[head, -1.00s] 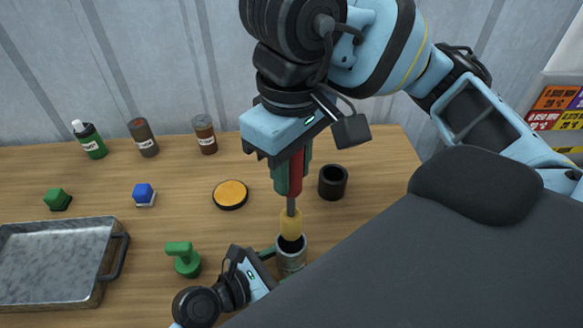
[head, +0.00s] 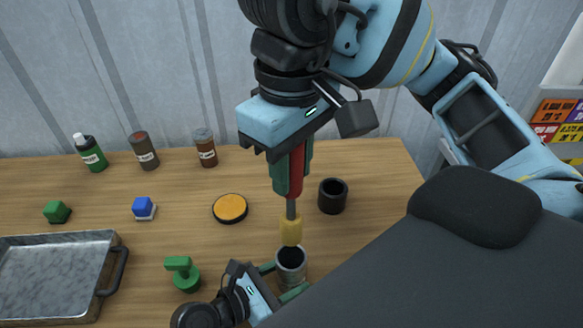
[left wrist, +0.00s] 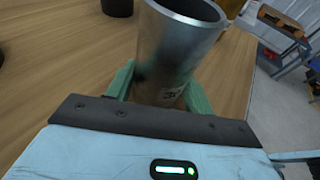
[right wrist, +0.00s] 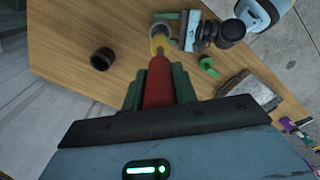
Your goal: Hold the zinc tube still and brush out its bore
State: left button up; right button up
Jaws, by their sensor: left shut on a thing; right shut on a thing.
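The zinc tube (head: 290,268) stands upright with its open mouth up, low in the middle of the head view. My left gripper (head: 279,280) is shut around it, and its green fingers flank the tube (left wrist: 178,50) in the left wrist view. My right gripper (head: 291,172) is shut on the red handle (head: 296,172) of a brush, which points straight down. The brush's yellow head (head: 291,232) is at the tube's mouth, seemingly just above the rim. In the right wrist view the yellow head (right wrist: 159,44) covers part of the tube. The tube's inside bottom is hidden.
A black cup (head: 333,197) and an orange-topped round tin (head: 230,208) stand behind the tube. A green knobbed piece (head: 183,272) is close left of my left gripper. A metal tray (head: 50,275), two small blocks and several bottles stand farther left and back.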

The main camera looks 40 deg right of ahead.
pick_arm(q)
jog(key=o, duration=0.9)
jog(key=shift+c, duration=0.2)
jog(key=v, duration=1.2)
jog(key=shift+s, duration=0.1)
